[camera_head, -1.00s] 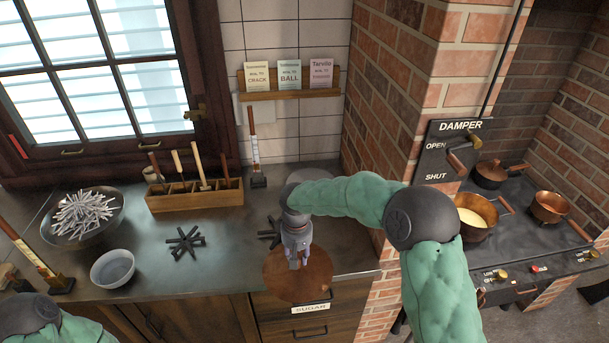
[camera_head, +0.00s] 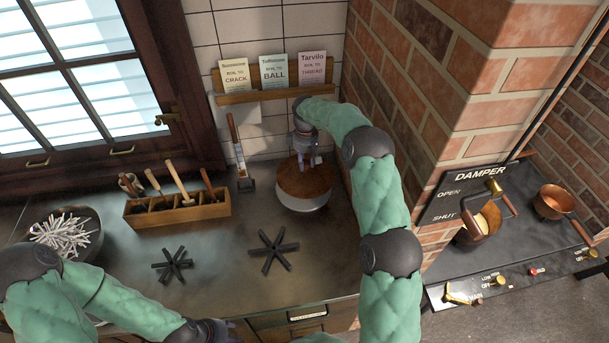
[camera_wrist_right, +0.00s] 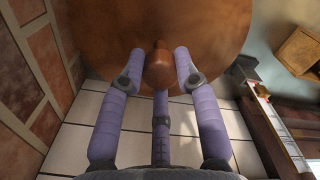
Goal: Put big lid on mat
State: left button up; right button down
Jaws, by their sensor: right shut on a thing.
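The big lid (camera_head: 302,183) is a round copper-brown disc at the back right of the counter in the head view. My right gripper (camera_head: 305,158) is above it and shut on its knob. In the right wrist view the knob (camera_wrist_right: 158,68) sits between the fingers (camera_wrist_right: 160,72), with the lid's brown face behind. A pale curved band shows under the lid's front edge; I cannot tell whether it is the lid's rim or another thing. No flat mat can be made out; two dark star-shaped trivets lie on the counter. My left gripper (camera_head: 214,332) is partly cut off at the bottom edge.
The trivets lie left (camera_head: 172,264) and right (camera_head: 273,250), nearer the front than the lid. A wooden utensil box (camera_head: 178,207), an upright tool (camera_head: 238,155) and a bowl of sticks (camera_head: 62,235) stand behind and left. A brick pillar (camera_head: 440,100) borders the right.

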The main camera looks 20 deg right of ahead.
aim_at(305, 179)
notch_tip(305, 179, down, 9)
jog(key=shift+s+f, duration=0.1)
jog(key=shift+f, duration=0.25)
dwell(0.3)
jog(key=shift+f, duration=0.15)
jog(key=c, duration=0.9)
grip_release()
notch_tip(305, 179, up, 12)
jog(key=shift+r, duration=0.2)
